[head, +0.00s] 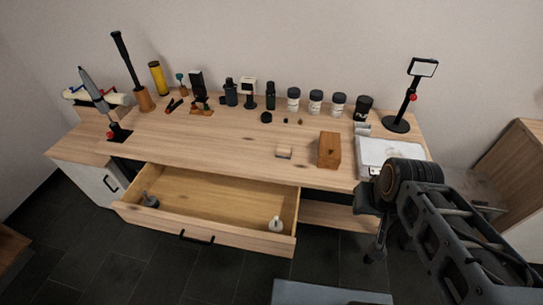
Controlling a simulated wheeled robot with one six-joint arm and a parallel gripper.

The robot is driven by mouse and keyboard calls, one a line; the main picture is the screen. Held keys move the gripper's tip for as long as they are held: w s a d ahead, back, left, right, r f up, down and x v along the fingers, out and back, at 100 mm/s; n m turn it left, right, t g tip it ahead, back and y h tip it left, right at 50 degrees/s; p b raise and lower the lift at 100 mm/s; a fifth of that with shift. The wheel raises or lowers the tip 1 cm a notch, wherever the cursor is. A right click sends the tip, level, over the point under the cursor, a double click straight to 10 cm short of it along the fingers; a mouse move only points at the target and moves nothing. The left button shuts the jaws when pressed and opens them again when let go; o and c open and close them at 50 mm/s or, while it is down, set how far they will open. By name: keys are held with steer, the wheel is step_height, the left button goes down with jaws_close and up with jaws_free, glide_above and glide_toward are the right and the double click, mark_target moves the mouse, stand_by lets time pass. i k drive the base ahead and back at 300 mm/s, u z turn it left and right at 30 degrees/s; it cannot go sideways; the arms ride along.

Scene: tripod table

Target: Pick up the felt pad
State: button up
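I cannot tell for certain which thing is the felt pad. A small flat pale block with a darker edge (284,152) lies on the front middle of the wooden table (225,145). A small round black disc (266,117) lies farther back, in front of the bottles. My gripper (368,198) is at the right, by the table's front right corner, partly hidden behind my own wrist. Its fingers do not show clearly, so I cannot see whether it is open. It is well apart from both the block and the disc.
A brown wooden block (330,150) stands right of the pale block. A white tray or scale (392,152) is near my arm. Bottles (316,101) and tools line the back. An open drawer (205,208) juts out in front, holding two small items. The table's left middle is clear.

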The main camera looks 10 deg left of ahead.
mark_target(283, 152)
steer(key=u, duration=3.45)
steer(key=k, duration=1.9)
steer(key=z, duration=1.15)
steer(key=i, duration=1.65)
